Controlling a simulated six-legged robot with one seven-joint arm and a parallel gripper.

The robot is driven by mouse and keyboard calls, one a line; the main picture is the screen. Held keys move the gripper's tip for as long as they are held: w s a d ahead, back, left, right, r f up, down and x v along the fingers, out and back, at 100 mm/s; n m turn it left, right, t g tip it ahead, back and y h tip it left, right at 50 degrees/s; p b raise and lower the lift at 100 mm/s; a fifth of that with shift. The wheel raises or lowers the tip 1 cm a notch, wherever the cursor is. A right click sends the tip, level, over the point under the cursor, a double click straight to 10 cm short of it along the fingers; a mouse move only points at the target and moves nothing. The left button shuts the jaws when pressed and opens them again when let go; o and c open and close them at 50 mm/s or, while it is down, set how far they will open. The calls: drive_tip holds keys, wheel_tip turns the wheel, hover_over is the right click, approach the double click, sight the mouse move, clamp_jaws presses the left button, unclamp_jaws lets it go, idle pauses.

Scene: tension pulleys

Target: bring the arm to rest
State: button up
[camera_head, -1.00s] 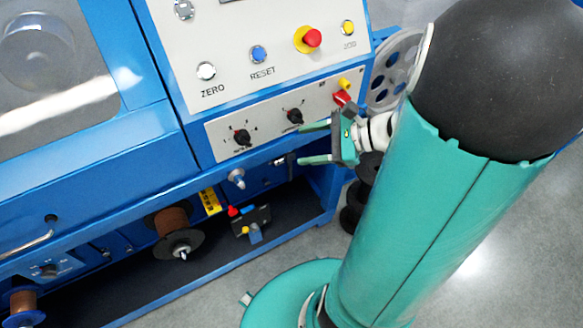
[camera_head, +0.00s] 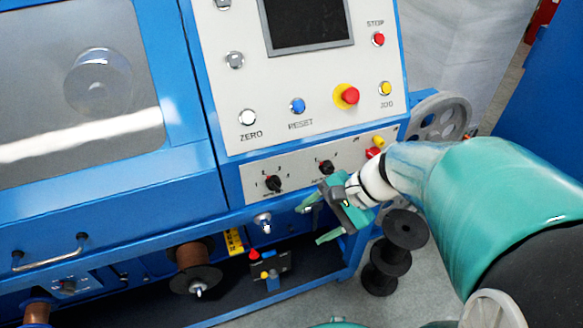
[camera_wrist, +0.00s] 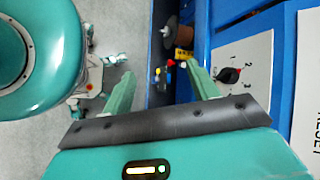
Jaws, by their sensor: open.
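My gripper (camera_head: 312,222) is teal with two spread fingers. In the head view it is in front of the lower right of the blue machine, just below the knob panel (camera_head: 300,172). It is open, with nothing between its fingers. In the wrist view the open fingers (camera_wrist: 158,92) point toward the machine's lower shelf and the floor. My arm reaches in from the right side of the head view, bent, with its teal link across the lower right.
The control panel has a red button (camera_head: 347,95), a black screen (camera_head: 308,22) and dark knobs. Below are a copper spool (camera_head: 193,265) and a small block with coloured knobs (camera_head: 268,268). Black spools (camera_head: 385,262) are stacked on the floor beside the machine. Grey floor (camera_head: 425,295) is open there.

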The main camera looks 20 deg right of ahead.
drive_tip(key=s+a+r+n+t+h, duration=0.2)
drive_tip(key=r+n+h, duration=0.5)
drive_tip(key=n, duration=0.6)
drive_tip(key=shift+s+a+r+t+h, duration=0.3)
drive_tip(key=shift+s+a+r, duration=0.15)
drive_tip(key=shift+a+r, duration=0.4)
drive_tip(key=shift+d, duration=0.1)
drive_tip(key=c, duration=0.5)
